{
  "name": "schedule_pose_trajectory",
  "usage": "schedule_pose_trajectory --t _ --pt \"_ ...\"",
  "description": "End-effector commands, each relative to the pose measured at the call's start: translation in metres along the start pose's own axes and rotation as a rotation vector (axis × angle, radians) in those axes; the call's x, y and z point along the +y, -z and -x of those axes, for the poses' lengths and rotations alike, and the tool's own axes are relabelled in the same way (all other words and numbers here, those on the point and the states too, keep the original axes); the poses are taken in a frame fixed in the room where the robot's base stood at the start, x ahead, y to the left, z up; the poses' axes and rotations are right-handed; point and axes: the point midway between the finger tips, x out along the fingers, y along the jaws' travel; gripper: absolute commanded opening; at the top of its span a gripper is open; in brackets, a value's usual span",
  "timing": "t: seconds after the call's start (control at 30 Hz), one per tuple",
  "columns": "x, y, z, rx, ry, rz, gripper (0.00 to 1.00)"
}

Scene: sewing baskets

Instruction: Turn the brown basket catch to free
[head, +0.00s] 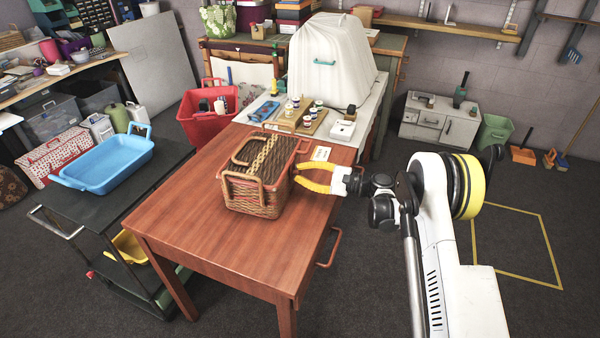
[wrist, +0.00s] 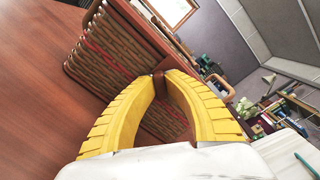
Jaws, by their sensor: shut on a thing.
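The brown wicker basket (head: 250,195) stands closed on the red-brown wooden table, with a dark slatted lid and curved handles. It also fills the upper left of the wrist view (wrist: 120,75), tilted in the picture. My gripper (head: 298,174), with yellow fingers, reaches the basket's right side from the right. In the wrist view the fingertips (wrist: 166,76) come together on a small brown piece, the basket catch (wrist: 158,82), at the basket's side. The fingers hide most of the catch, and I cannot tell which way it is turned.
The wooden table (head: 185,222) has free room left of and in front of the basket. A small white card (head: 321,153) lies behind my gripper. A board (head: 297,121) with small jars stands farther back. A blue tub (head: 103,163) sits on the cart at left.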

Motion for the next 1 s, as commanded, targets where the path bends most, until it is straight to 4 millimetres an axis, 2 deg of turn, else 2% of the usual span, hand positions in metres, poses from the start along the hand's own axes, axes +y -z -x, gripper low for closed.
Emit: schedule_pose_trajectory --t 0.5,1.0 --pt "0.0018 0.0003 -0.0005 0.0 0.0 0.435 0.0" --pt "0.0022 0.0006 -0.0005 0.0 0.0 0.603 0.0"
